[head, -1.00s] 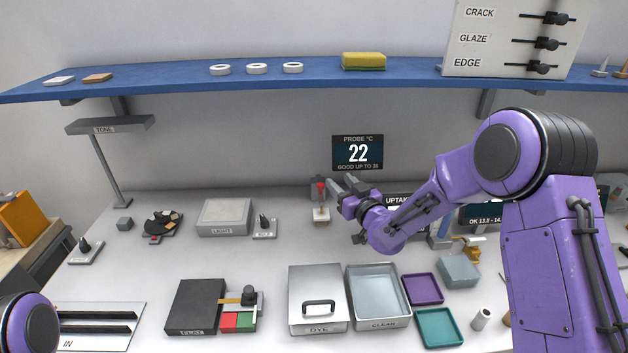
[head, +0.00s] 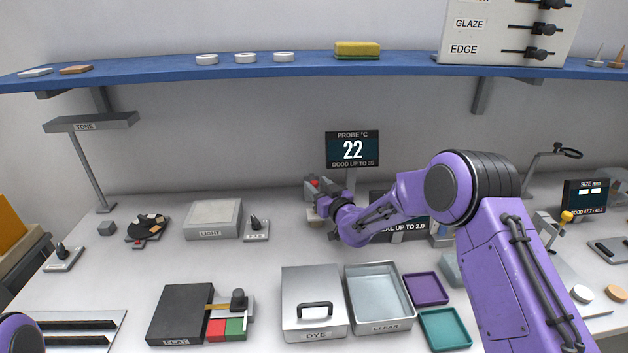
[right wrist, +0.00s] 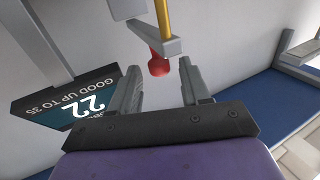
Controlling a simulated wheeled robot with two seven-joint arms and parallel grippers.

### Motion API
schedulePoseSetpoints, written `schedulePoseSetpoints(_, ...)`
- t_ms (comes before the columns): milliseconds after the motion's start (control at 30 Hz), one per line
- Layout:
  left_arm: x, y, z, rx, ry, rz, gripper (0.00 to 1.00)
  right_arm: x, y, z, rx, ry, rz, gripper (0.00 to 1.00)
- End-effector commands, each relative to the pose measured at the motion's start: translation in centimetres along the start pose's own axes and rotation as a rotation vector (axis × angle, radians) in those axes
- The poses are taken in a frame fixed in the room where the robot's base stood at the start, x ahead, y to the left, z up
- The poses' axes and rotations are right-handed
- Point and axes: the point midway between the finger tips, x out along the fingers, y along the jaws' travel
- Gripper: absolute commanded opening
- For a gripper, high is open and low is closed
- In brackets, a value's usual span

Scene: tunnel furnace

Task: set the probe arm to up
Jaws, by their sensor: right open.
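The probe stand has a red knob (head: 314,183) beside the probe display (head: 352,149), which reads 22. In the right wrist view the red knob (right wrist: 158,62) hangs from a grey bar (right wrist: 148,49) with a yellow rod (right wrist: 162,18). My right gripper (head: 318,187) is at the knob and partly hides the stand in the head view. In the right wrist view its open fingers (right wrist: 158,78) have the knob between or just beyond their tips; contact cannot be told. My left gripper is out of view.
A blue shelf (head: 280,66) runs above the bench. The light block (head: 213,215) is to the left.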

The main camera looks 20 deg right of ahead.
Motion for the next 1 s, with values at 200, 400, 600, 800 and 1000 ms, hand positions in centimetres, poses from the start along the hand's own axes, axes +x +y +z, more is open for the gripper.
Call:
schedulePoseSetpoints(200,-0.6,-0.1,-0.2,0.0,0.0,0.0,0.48,2.3,0.0,0.0,0.0,0.0,0.0,0.47)
schedulePoseSetpoints(400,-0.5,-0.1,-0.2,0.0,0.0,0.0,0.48,2.6,0.0,0.1,0.001,0.0,0.0,0.47)
schedulePoseSetpoints(600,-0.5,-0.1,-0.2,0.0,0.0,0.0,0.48,2.5,0.0,0.0,0.001,0.0,-0.001,0.11)
schedulePoseSetpoints(800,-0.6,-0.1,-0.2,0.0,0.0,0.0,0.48,2.5,0.0,0.0,0.001,-0.001,-0.001,0.0)
schedulePoseSetpoints(1000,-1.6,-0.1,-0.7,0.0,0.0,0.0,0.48,2.7,0.1,-0.8,0.014,-0.036,0.0,0.0)
